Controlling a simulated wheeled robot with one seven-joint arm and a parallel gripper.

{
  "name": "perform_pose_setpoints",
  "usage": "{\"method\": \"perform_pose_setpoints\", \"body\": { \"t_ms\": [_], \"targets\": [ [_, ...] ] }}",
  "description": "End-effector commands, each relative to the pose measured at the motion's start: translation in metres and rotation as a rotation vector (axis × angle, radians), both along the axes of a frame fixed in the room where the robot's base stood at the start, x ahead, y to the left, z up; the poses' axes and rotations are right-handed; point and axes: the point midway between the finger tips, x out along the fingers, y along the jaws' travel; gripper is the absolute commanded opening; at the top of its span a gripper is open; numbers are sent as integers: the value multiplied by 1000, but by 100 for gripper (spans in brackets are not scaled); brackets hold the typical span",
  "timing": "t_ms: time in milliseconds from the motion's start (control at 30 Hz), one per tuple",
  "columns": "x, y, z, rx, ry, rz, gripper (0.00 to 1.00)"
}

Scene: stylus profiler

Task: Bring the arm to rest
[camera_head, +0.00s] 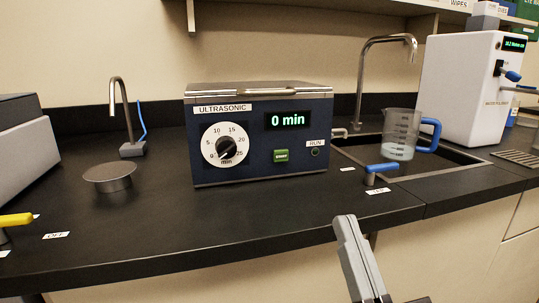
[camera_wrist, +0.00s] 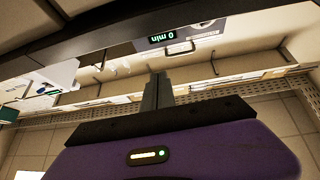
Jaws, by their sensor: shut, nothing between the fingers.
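My gripper (camera_head: 345,219) shows at the lower right of the head view, in front of the bench's front edge and pointing up. In the wrist view its two grey fingers (camera_wrist: 158,76) lie together, shut, with nothing between them. The purple gripper body fills the bottom of that view. The fingers appear clear of everything around them. The rest of my arm is mostly out of the head view.
The black bench (camera_head: 270,225) carries an ultrasonic bath (camera_head: 262,135) reading "0 min", a round grey plate (camera_head: 109,177), a beaker (camera_head: 400,135) by the sink, a tap (camera_head: 362,75) and a white instrument (camera_head: 460,90). A yellow handle (camera_head: 15,220) is at left.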

Motion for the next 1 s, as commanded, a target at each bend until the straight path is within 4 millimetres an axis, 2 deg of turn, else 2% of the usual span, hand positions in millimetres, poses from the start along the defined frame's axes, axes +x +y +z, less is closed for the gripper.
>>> {"method": "perform_pose_setpoints", "body": {
  "t_ms": [33, 100, 267, 500, 800, 1000],
  "targets": [
    [-7, -7, -22, 4, 32, -13, 0],
    [-17, -15, -46, 8, 67, -30, 0],
    [-47, -34, -99, 7, 149, -73, 0],
    [-104, -60, -170, -15, 293, -129, 0],
    [-191, -87, -244, -68, 521, -178, 0],
    [-240, -98, -278, -102, 671, -188, 0]
  ]
}}
